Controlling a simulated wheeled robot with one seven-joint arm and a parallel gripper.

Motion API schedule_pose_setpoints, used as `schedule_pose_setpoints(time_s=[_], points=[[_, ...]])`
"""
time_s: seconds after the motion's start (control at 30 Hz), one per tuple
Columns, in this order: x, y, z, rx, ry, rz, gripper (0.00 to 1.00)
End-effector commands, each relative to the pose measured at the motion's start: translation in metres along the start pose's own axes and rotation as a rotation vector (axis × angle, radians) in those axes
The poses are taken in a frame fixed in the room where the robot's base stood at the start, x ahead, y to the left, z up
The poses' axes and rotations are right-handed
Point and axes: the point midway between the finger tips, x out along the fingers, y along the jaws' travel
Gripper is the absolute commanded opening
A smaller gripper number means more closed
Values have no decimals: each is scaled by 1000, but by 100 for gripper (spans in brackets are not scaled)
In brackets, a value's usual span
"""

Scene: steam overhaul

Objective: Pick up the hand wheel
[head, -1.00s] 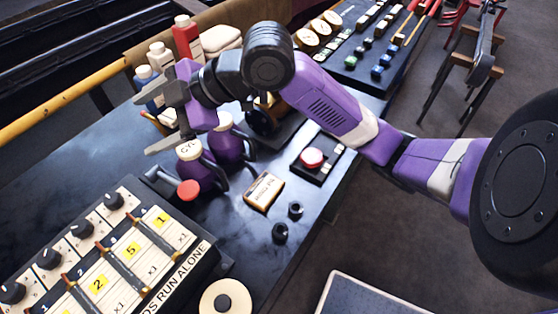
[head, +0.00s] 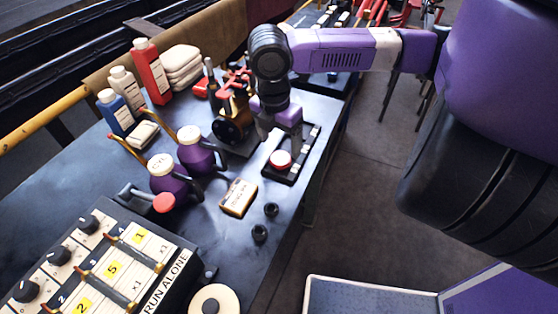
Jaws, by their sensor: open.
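A red spoked piece (head: 236,78), which looks like the hand wheel, shows at the top of a brass-coloured fitting (head: 236,104) with a dark round wheel (head: 228,132) at its front. I cannot tell whether the red piece is loose or fixed. My gripper (head: 279,138) points down just right of this fitting, open, with nothing seen between its fingers. My wrist and hand hide part of the fitting's right side.
Two purple cans (head: 200,152) stand left of the fitting. Bottles (head: 150,72) and folded cloths (head: 181,66) are at the back left. A small labelled box (head: 238,197) and two black knobs (head: 260,233) lie in front. A lever box (head: 105,265) fills the front left.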

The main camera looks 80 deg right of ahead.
Motion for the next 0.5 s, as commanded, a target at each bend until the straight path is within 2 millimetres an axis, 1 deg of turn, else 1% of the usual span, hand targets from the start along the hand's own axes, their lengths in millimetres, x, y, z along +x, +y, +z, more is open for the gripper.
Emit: schedule_pose_setpoints(time_s=[0.17,0.3,0.4,0.5], points=[[18,0,-1,1,1,0,79],[39,0,-3,1,2,0,79],[51,0,-3,1,2,2,79],[57,0,-3,0,2,3,79]])
